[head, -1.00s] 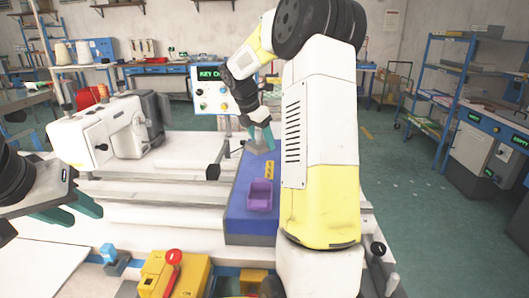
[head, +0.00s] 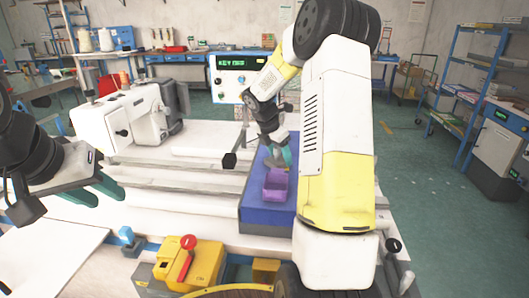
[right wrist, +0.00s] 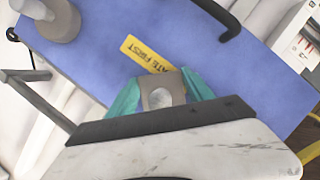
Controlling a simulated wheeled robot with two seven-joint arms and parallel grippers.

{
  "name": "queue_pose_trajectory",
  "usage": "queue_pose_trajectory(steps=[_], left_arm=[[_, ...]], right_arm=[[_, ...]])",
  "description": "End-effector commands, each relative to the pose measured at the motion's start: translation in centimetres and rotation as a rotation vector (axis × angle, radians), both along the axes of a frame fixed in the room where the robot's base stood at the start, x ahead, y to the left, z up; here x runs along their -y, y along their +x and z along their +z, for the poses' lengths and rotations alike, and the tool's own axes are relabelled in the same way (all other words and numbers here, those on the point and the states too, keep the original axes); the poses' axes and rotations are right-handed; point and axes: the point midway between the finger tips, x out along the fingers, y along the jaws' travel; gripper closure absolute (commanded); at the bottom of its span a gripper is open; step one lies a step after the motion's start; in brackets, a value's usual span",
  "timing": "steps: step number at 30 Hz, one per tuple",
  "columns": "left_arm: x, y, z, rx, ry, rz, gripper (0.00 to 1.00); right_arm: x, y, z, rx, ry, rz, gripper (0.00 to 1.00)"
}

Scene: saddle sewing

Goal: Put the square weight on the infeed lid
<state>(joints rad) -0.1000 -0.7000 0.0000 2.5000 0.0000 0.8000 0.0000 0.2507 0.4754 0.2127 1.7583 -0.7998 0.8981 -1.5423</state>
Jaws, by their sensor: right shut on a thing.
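The square weight (right wrist: 161,92) is a grey-brown block with a round pale centre, seen in the right wrist view between the teal fingers of my right gripper (right wrist: 160,95). My right gripper (head: 279,156) is shut on it, above the far part of the blue infeed lid (head: 262,212). In the right wrist view the lid (right wrist: 100,40) fills much of the picture, with a yellow label (right wrist: 147,53) just beyond the weight. I cannot tell whether the weight touches the lid. My left gripper (head: 107,191) is open and empty, at the left.
The right wrist view shows a black handle (right wrist: 228,22) and a grey cylindrical piece (right wrist: 58,20). A white sewing machine (head: 120,120) stands left. A yellow box with a red lever (head: 190,262) is at the front.

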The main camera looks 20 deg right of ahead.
Motion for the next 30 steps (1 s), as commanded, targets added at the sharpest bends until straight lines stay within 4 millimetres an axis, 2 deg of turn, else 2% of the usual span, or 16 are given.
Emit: queue_pose_trajectory(steps=[6, 7, 10, 22, 26, 30], left_arm=[[0.0, 0.0, 0.0, 0.000, 0.000, 0.000, 0.64], [0.0, 0.0, 0.0, 0.000, 0.000, 0.000, 0.64], [0.0, 0.0, 0.0, 0.000, 0.000, 0.000, 0.64], [0.0, 0.0, 0.0, 0.000, 0.000, 0.000, 0.64], [0.0, 0.0, 0.0, 0.000, 0.000, 0.000, 0.64], [0.0, 0.0, 0.0, 0.000, 0.000, 0.000, 0.64]], right_arm=[[0.0, 0.1, -0.1, 0.002, -0.001, 0.000, 1.00], [0.0, 0.0, -0.2, -0.001, 0.000, 0.000, 0.38], [0.0, 0.0, -0.2, 0.000, 0.000, 0.000, 0.19], [-0.1, 0.0, 0.4, 0.002, 0.000, 0.001, 0.18], [-0.7, -0.2, 2.1, 0.005, -0.001, 0.002, 0.18], [-1.7, -0.6, 5.0, 0.005, -0.001, 0.001, 0.18]])
